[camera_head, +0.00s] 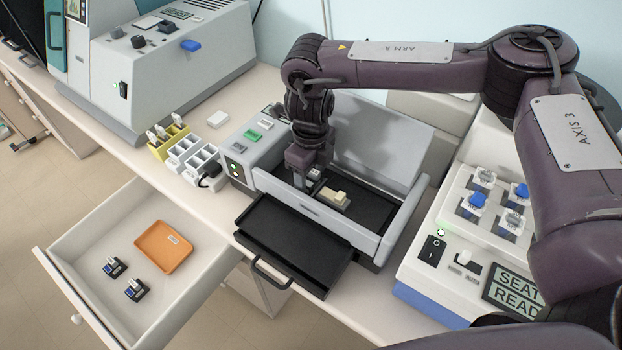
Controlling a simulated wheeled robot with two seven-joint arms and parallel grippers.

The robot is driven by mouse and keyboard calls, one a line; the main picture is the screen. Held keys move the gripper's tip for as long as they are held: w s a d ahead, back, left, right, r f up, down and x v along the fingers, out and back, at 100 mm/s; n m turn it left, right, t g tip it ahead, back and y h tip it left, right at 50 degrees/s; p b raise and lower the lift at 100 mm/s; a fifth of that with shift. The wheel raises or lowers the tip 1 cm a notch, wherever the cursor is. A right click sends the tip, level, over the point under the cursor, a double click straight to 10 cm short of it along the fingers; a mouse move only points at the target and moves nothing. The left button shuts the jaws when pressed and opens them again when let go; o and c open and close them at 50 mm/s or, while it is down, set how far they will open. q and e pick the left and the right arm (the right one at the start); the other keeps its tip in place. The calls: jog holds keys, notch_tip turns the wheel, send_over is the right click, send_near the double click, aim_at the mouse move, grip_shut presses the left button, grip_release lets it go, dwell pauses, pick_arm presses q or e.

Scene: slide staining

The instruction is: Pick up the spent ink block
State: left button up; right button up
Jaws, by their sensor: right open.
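My right gripper (303,182) reaches down from above into the open grey machine (390,205). Its jaws are open, small in the picture and partly hidden by its own wrist. Just right of the fingers is a small grey-and-white block (315,174) in the machine's dark bay. A cream block (334,198) with a raised top sits nearer the front of the bay, apart from the fingers. I cannot tell by looks which block is the spent ink block. My left gripper is not in view.
The machine's black front tray (290,240) is pulled out. An open white drawer (110,215) holds an orange tray (164,247) and two small dark blocks (136,289). A white device (440,275) with blue-and-white pieces stands at right. Yellow and white racks (190,160) stand at left.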

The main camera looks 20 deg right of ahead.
jog(key=c, duration=0.5)
jog(key=shift+c, duration=1.3)
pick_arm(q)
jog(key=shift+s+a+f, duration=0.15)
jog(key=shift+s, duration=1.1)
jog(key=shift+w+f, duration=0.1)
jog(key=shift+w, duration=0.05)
pick_arm(e)
jog(key=shift+r, duration=0.15)
